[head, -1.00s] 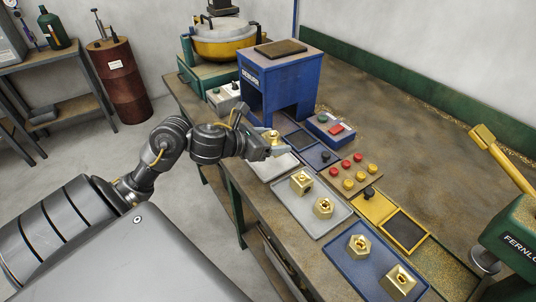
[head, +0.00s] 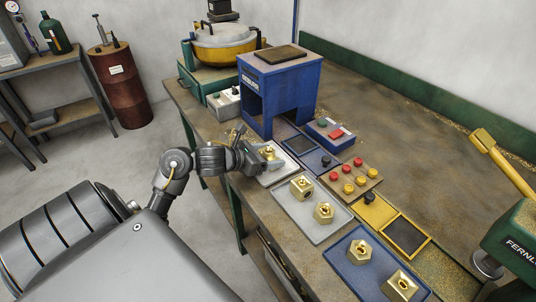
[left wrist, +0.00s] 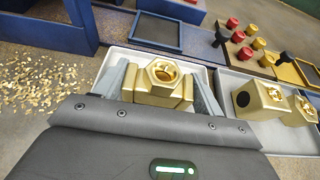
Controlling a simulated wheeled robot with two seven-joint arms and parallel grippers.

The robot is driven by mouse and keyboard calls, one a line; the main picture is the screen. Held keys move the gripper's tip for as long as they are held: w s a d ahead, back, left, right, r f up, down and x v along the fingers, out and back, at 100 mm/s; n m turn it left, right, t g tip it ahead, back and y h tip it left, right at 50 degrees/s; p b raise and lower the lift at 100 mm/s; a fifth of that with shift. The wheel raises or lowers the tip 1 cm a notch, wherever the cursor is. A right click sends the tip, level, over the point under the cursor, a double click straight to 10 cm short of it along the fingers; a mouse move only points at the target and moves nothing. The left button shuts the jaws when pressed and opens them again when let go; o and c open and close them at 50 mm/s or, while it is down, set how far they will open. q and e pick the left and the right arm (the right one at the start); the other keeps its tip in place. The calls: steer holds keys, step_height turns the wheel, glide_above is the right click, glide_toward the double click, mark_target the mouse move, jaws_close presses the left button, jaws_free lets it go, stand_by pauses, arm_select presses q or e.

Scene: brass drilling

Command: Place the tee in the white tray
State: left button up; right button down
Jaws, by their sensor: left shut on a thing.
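The brass tee (left wrist: 163,80) is between the fingers of my left gripper (head: 268,157), which is shut on it. The fingers show on both sides of the tee in the left wrist view. The tee also shows in the head view (head: 268,152), partly hidden by the gripper. It is over the white tray (head: 283,174), within its rim, low and close to the tray floor. I cannot tell whether it touches the floor. The tray's rim shows around the tee in the left wrist view (left wrist: 118,57). My right gripper is not in view.
A grey tray (head: 294,213) beside the white one holds two brass fittings (head: 302,186). A blue tray (head: 345,275) nearer holds two more. A blue press (head: 275,85) and a button block (head: 352,178) stand behind. Brass chips (left wrist: 40,85) lie left of the white tray.

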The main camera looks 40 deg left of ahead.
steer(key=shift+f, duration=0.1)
arm_select(q)
steer(key=shift+f, duration=0.1)
steer(key=o, duration=1.3)
steer(key=shift+o, duration=0.5)
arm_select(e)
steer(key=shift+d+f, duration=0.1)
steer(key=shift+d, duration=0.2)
arm_select(q)
steer(key=shift+r, duration=0.3)
steer(key=b+v, duration=0.1)
steer(key=v, duration=1)
steer(key=shift+s+f, duration=0.15)
steer(key=shift+s, duration=0.1)
steer(key=shift+s+a, duration=0.1)
steer(key=shift+s, duration=0.15)
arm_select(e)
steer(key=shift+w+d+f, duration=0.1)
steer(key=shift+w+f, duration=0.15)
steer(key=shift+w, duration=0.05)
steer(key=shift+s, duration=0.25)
